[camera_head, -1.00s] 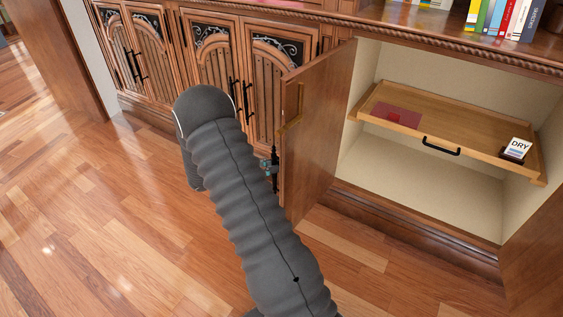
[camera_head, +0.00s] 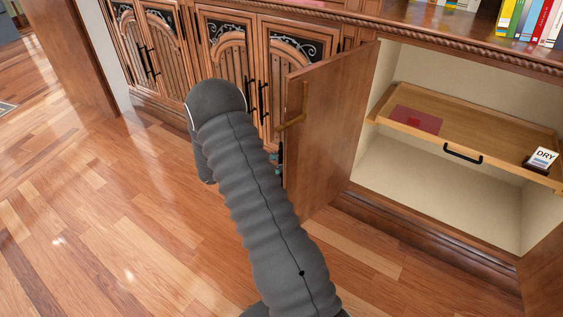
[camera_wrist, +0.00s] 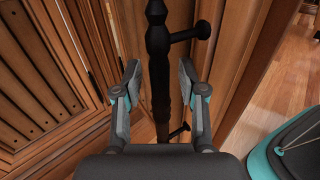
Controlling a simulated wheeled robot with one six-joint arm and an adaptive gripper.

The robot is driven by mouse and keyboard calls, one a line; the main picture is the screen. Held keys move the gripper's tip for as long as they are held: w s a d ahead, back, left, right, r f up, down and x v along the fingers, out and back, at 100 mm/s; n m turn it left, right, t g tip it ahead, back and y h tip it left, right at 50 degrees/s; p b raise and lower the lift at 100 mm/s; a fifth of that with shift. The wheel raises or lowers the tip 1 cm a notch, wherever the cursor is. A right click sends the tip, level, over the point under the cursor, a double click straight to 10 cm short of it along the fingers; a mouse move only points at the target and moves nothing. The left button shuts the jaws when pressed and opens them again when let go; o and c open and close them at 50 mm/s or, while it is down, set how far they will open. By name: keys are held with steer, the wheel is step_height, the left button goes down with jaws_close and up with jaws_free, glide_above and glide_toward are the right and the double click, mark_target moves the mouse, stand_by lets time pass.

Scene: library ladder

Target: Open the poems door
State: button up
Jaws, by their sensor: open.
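Closed carved cabinet doors (camera_head: 232,60) with black bar handles (camera_head: 263,103) stand behind my arm in the head view. No label in view shows which one is the poems door. In the wrist view a black bar handle (camera_wrist: 158,70) on two posts runs between the fingers of my gripper (camera_wrist: 160,78). The fingers are open, one on each side of the bar, with gaps visible. In the head view my arm hides most of the gripper; only a teal bit shows.
To the right, a plain door (camera_head: 335,120) with a brass handle (camera_head: 298,110) stands open close beside my arm. Its cabinet holds a wooden pull-out tray (camera_head: 480,125) with a red item (camera_head: 416,120) and a card reading DRY (camera_head: 542,160). Open floor (camera_head: 90,220) lies left.

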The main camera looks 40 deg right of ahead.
steer(key=shift+w+a, duration=0.1)
steer(key=shift+a, duration=0.2)
steer(key=v, duration=1.2)
steer(key=s+a+f+m+y, duration=0.4)
steer(key=s+f+y, duration=0.2)
steer(key=s+y, duration=0.15)
steer(key=s+a+r+m+t+y, duration=0.3)
steer(key=s+r, duration=0.3)
steer(key=r, duration=0.3)
steer(key=s+a+r+m+t+y, duration=0.3)
steer(key=s+r+t, duration=0.2)
steer(key=s+r, duration=0.2)
steer(key=s+a+r+m+t+y, duration=0.3)
steer(key=s+r+t, duration=0.2)
steer(key=r, duration=0.6)
steer(key=shift+s, duration=0.85)
